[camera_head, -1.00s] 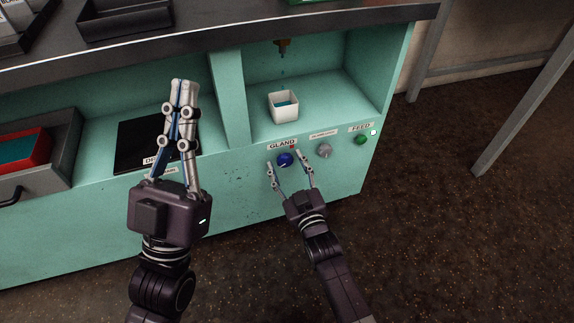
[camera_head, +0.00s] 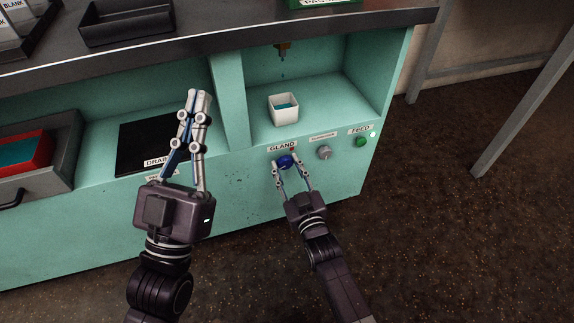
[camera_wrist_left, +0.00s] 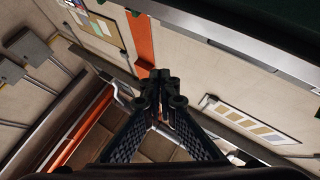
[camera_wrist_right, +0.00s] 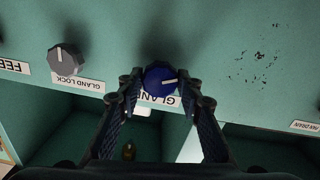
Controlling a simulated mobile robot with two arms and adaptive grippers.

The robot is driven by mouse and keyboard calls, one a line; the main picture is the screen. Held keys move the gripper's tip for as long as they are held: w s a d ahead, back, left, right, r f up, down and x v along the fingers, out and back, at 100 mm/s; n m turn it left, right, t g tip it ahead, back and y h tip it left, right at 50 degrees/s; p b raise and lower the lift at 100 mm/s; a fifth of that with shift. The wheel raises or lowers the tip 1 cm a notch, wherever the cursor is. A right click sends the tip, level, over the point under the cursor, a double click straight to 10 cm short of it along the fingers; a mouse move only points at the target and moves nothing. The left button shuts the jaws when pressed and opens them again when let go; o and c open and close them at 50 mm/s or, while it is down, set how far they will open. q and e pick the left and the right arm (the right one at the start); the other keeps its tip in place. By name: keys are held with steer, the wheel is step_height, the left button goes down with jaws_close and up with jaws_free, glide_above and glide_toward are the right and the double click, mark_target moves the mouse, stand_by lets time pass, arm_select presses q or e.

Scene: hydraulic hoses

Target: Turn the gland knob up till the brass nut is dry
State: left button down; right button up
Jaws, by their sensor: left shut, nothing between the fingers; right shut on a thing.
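The blue gland knob (camera_head: 285,161) sits on the green front panel under the GLAND label; in the right wrist view (camera_wrist_right: 160,79) its white pointer line shows. My right gripper (camera_head: 290,166) is shut on the knob, one finger on each side. The brass nut (camera_head: 283,46) hangs in the upper part of the right bay, with drops below it. A white square cup (camera_head: 284,108) with teal liquid stands under it. My left gripper (camera_head: 199,94) is shut and empty, raised in front of the left bay; its fingertips meet in the left wrist view (camera_wrist_left: 160,82).
A grey gland lock knob (camera_head: 324,152) and a green feed button (camera_head: 361,141) lie right of the gland knob. A black pad (camera_head: 140,142) and a grey drawer with a red box (camera_head: 46,150) are at left.

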steer(key=m+p, duration=0.2)
steer(key=m, duration=0.1)
steer(key=shift+r, duration=0.15)
steer(key=m+p, duration=0.1)
steer(key=m, duration=0.3)
steer(key=shift+m, duration=0.3)
arm_select(q)
steer(key=w+f+g+y, duration=0.1)
steer(key=f+g, duration=0.4)
steer(key=f, duration=0.4)
steer(key=w+a+f+g+y, duration=0.1)
steer(key=w+f+g+y, duration=0.1)
steer(key=f+g, duration=0.3)
steer(key=shift+w+a+f, duration=0.15)
steer(key=shift+a+f, duration=0.1)
steer(key=shift+f, duration=2)
arm_select(e)
steer(key=shift+f+m, duration=0.2)
steer(key=shift+m, duration=1.2)
arm_select(q)
steer(key=shift+f, duration=0.1)
arm_select(e)
steer(key=o, duration=1.2)
steer(key=shift+c, duration=0.2)
steer(key=v, duration=1.2)
